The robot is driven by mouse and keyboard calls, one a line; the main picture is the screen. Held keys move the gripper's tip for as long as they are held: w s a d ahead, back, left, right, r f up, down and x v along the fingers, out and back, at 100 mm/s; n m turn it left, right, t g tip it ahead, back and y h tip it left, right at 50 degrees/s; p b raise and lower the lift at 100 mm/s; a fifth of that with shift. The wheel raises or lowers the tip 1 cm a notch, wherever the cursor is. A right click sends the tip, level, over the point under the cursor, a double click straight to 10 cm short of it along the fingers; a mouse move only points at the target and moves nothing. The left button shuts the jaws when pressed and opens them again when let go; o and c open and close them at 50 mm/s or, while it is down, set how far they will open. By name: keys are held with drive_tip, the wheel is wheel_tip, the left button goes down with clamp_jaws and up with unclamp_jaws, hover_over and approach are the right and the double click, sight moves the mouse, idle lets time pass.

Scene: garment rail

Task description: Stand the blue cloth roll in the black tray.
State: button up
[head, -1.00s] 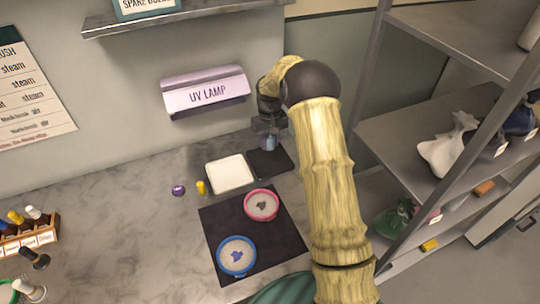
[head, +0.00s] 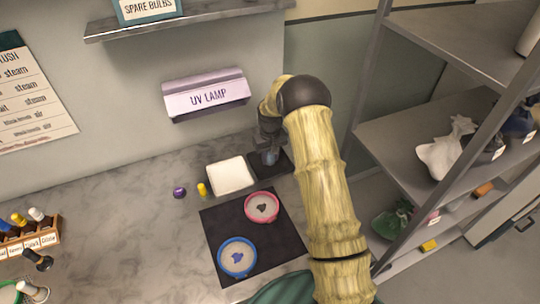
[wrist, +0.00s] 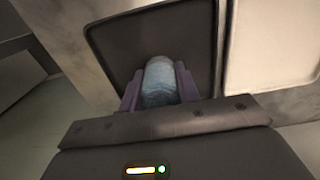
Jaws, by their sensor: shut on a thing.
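The blue cloth roll (wrist: 160,82) is between the two purple fingers of my gripper (wrist: 159,88) in the wrist view, and the gripper is shut on it. In the head view the roll (head: 270,157) shows small below my gripper (head: 270,150). The black tray (head: 281,163) is under the roll at the back of the counter, partly hidden by my arm. In the wrist view the tray (wrist: 115,38) lies behind and around the roll. I cannot tell whether the roll's lower end touches the tray floor.
A white tray (head: 230,176) stands just left of the black tray. A dark mat (head: 222,218) holds a pink-rimmed dish (head: 262,207) and a blue-rimmed dish (head: 237,257). A yellow spool (head: 202,189) and a purple one (head: 179,193) stand left. Metal shelving (head: 400,140) is at right.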

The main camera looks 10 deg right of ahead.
drive_tip(key=shift+f, duration=0.1)
drive_tip(key=o, duration=1)
wheel_tip(320, 180, up, 12)
drive_tip(key=shift+r+b, duration=0.15)
drive_tip(key=shift+b, duration=1.05)
